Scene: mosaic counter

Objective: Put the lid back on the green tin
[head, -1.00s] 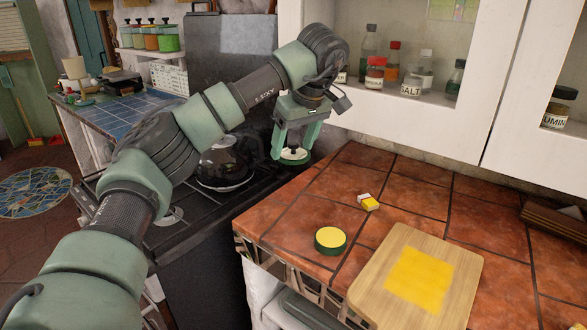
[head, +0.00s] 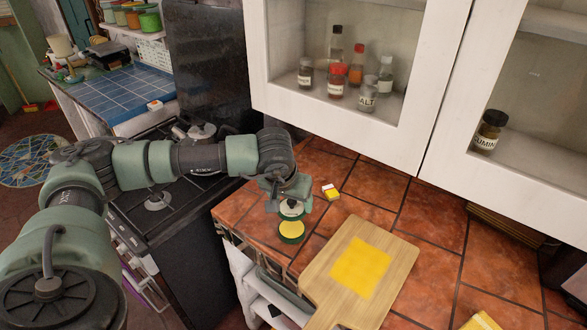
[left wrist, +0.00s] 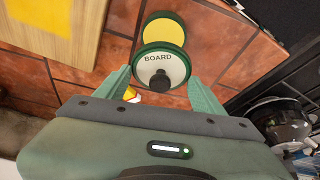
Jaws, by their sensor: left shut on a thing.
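The green tin (head: 291,238) stands upright on the tiled counter near its left edge, with a yellow inside or top showing and no lid on it. My left gripper (head: 290,204) is shut on the lid (left wrist: 175,64), a white disc with a green rim, a dark knob and the word BOARD. The lid is held above the tin and, in the head view, just behind it. In the left wrist view the lid hides part of the tin (left wrist: 168,20); the fingers flank the lid's rim. My right gripper is not in view.
A wooden board (head: 400,262) with a yellow patch lies right of the tin. A small yellow and white box (head: 330,191) lies behind it. A white wall cabinet (head: 400,150) with spice jars hangs over the counter. The stove (head: 140,165) is at the left.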

